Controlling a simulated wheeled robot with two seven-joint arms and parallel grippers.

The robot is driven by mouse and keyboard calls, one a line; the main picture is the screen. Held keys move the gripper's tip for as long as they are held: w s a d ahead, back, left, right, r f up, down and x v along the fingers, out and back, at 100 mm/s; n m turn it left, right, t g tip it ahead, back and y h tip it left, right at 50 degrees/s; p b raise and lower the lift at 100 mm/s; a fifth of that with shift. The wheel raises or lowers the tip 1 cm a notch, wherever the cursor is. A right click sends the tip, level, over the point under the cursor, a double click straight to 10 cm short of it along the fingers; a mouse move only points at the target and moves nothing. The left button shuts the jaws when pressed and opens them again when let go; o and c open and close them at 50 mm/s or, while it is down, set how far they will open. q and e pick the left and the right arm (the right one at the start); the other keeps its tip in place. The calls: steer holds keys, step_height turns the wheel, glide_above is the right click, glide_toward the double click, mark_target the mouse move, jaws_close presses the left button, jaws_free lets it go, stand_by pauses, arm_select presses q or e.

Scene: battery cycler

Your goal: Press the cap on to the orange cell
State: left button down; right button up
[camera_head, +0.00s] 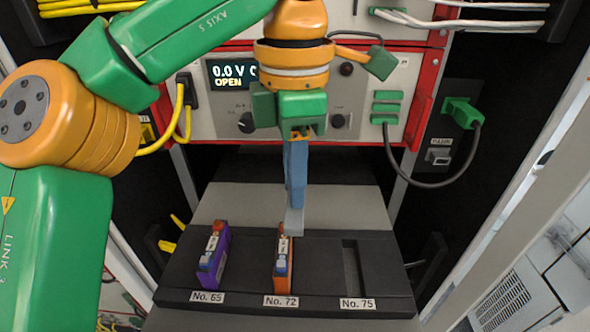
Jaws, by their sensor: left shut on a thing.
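The orange cell (286,268) stands in the middle slot of the black tray, above the label No. 72. It has a red-orange piece at its far end and a blue piece near its front. My left gripper (294,210) points down at the far end of this cell, with its blue fingers together. It is shut on what looks like the cap, a small pale grey piece (293,223) at the fingertips. This piece overlaps the cell's far right edge in the picture; I cannot tell whether it touches. My right gripper is not in view.
A purple cell (215,257) stands in the left slot of the black tray (320,285), No. 65. The right slot (351,268), No. 75, is empty. Behind is the cycler panel (222,125), its display (233,74) reading 0.0 V and OPEN. A green plug (462,112) with a cable is at right.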

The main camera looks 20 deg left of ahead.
arm_select(q)
steer(key=f+b, duration=0.1)
steer(key=f, duration=0.1)
steer(key=a+f, duration=0.1)
steer(key=f, duration=0.1)
steer(key=f+b, duration=0.1)
steer(key=f, duration=0.1)
steer(key=shift+s+a+f+b, duration=0.2)
steer(key=shift+s+a+b, duration=0.1)
steer(key=shift+s+b, duration=0.05)
steer(key=shift+w+d+f, duration=0.1)
steer(key=shift+d, duration=0.05)
steer(key=shift+s+a, duration=0.2)
steer(key=shift+a, duration=0.2)
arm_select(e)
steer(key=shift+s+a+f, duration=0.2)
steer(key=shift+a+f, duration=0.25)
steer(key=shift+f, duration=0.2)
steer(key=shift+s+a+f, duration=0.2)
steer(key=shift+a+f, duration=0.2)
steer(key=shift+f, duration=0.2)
arm_select(q)
steer(key=shift+w+d, duration=0.1)
steer(key=shift+d, duration=0.1)
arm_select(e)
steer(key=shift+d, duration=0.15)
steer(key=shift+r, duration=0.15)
arm_select(q)
steer(key=shift+f, duration=0.15)
steer(key=shift+f, duration=0.2)
